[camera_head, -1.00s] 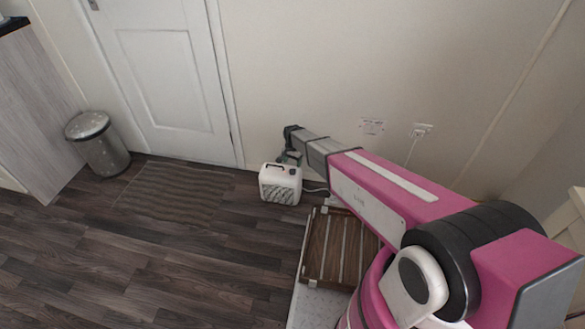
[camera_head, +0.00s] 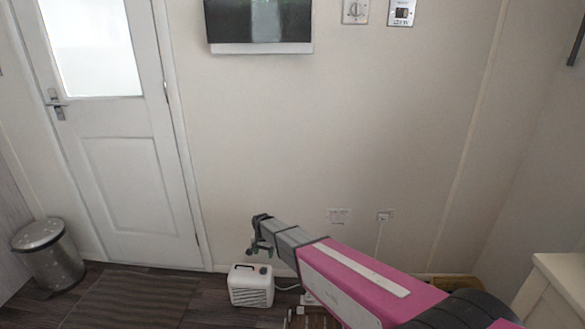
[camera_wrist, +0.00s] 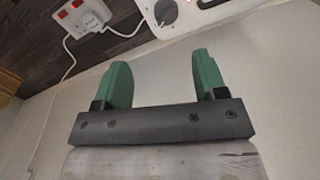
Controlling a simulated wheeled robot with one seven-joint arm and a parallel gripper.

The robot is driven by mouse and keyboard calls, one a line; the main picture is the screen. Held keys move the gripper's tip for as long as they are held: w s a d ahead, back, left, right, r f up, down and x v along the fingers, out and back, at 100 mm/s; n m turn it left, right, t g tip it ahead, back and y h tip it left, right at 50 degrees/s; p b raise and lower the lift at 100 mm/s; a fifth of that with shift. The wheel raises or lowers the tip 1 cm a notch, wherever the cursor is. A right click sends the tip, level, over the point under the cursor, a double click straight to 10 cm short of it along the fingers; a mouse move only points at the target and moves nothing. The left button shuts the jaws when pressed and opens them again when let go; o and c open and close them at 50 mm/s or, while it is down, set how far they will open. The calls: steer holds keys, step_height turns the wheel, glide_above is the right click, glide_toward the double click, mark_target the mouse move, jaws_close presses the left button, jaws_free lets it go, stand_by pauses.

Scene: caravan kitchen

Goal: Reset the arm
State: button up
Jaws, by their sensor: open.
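My arm is pink and grey and reaches from the lower right towards the wall in the head view. My gripper (camera_head: 258,238) is at its far end, above a small white heater on the floor. In the wrist view my gripper (camera_wrist: 162,82) shows two green fingers standing well apart, with nothing between them. Part of the white heater (camera_wrist: 195,15) shows at the top of the wrist view, beyond the fingertips.
The white heater (camera_head: 250,286) stands by the wall, below my gripper. A metal bin (camera_head: 50,262) stands left of a white door (camera_head: 125,150). A dark screen (camera_head: 258,22) hangs higher up.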

steer(key=s+d+r+n, duration=0.1)
steer(key=s+d+r, duration=0.5)
steer(key=d, duration=0.6)
steer(key=s+d+r+n, duration=0.1)
steer(key=s+d+r, duration=0.4)
steer(key=d, duration=0.8)
steer(key=s+d+r+n, duration=0.1)
steer(key=s+d+r, duration=0.5)
steer(key=d+r, duration=0.4)
steer(key=d, duration=0.3)
steer(key=shift+s+d, duration=0.25)
steer(key=shift+s, duration=0.1)
